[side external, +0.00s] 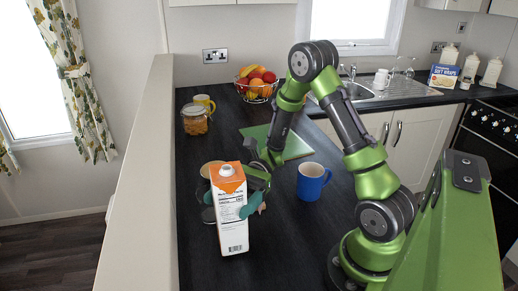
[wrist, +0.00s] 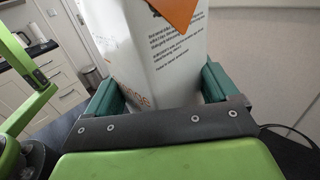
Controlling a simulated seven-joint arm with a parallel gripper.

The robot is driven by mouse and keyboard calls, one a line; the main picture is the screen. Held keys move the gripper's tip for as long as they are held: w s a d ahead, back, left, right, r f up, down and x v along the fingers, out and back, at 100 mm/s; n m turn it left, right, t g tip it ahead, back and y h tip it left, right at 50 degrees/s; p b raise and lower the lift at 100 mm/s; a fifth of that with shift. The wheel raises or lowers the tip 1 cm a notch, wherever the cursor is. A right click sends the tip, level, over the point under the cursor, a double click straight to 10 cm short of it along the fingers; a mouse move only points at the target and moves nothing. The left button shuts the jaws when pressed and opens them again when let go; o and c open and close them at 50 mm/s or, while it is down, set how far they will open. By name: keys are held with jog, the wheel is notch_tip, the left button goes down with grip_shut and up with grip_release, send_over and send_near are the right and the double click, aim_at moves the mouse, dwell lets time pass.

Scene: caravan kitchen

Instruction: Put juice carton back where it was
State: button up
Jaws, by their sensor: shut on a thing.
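The juice carton (side external: 232,222) is white and orange with a round cap on top. In the side external view it stands upright at the near left part of the dark counter. My gripper (side external: 247,204) is shut on the carton, with its teal finger pads on the carton's sides. In the wrist view the carton (wrist: 160,50) fills the space between the two pads of my gripper (wrist: 160,92). I cannot tell whether the carton's base touches the counter.
A blue mug (side external: 311,182) stands right of the carton. A round tan-topped object (side external: 208,170) is partly hidden behind the carton. A green board (side external: 290,146), a glass jar (side external: 195,121), a yellow mug (side external: 204,103) and a fruit basket (side external: 257,87) are farther back. The dark counter (side external: 285,250) is bare in front.

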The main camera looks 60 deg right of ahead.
jog(key=shift+f, duration=0.7)
jog(key=o, duration=1.1)
jog(key=shift+f, duration=0.1)
jog(key=shift+d, duration=0.25)
jog(key=d, duration=1.1)
jog(key=shift+d, duration=0.3)
